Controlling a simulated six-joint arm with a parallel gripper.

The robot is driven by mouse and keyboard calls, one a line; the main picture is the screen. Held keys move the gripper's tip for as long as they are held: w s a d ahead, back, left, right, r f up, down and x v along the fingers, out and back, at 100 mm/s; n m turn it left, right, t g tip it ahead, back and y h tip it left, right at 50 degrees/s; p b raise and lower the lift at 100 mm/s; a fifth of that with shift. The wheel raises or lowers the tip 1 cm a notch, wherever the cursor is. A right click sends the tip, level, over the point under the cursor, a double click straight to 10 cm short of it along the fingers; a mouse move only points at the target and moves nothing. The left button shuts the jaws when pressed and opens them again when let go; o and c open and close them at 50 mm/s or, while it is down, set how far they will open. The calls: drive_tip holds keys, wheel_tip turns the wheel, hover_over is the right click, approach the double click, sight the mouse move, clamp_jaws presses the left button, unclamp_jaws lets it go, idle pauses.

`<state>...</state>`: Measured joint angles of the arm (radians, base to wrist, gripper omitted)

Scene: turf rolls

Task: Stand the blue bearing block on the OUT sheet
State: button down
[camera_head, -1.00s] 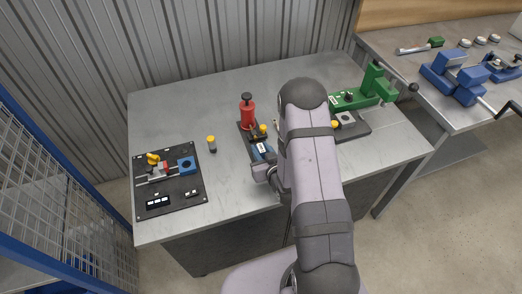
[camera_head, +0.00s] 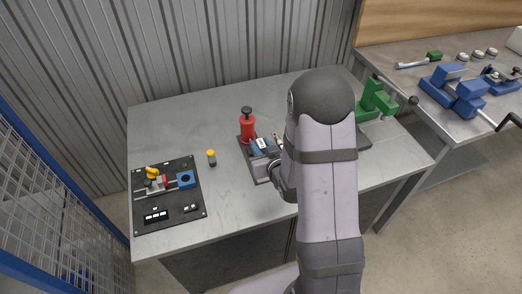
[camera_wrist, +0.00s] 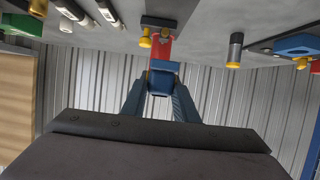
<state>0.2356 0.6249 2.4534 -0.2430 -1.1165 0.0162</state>
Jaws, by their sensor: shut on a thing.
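My gripper (camera_wrist: 162,92) is shut on a small blue block (camera_wrist: 164,67), held between its fingertips in the wrist view. I cannot tell from the shape whether the held block is the bearing block. No OUT lettering is legible on any sheet.
A red cylinder (camera_head: 247,127) with a dark knob stands on a middle black plate, close to my gripper. A yellow-capped pin (camera_head: 211,157) stands between plate and left sheet. A green press (camera_head: 376,99) is at the right. The table's back left (camera_head: 190,115) is clear.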

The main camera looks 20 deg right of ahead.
drive_tip(key=shift+r, duration=0.3)
drive_tip(key=s+d+m+g+h, duration=0.1)
drive_tip(key=s+d+m+h, duration=0.3)
drive_tip(key=d, duration=0.8)
drive_tip(key=s+d+m+h, duration=0.1)
drive_tip(key=s+d+h, duration=0.1)
drive_tip(key=s+d, duration=0.7)
drive_tip(key=w+a+n+t+y, duration=0.1)
drive_tip(key=w+a+n+y, duration=0.35)
drive_tip(key=a+y, duration=0.2)
drive_tip(key=shift+n+h, duration=0.25)
drive_tip(key=shift+s+a+f, duration=0.1)
drive_tip(key=shift+s+f, duration=0.05)
drive_tip(key=shift+f, duration=1.5)
drive_tip(key=shift+s+a+f, duration=0.1)
drive_tip(key=shift+s+f, duration=0.1)
drive_tip(key=shift+f, duration=1.4)
drive_tip(key=shift+s+a+f, duration=0.1)
drive_tip(key=shift+s+f, duration=0.05)
drive_tip(key=shift+f, duration=1.5)
drive_tip(key=shift+f, duration=0.2)
drive_tip(key=c, duration=1.4)
unclamp_jaws()
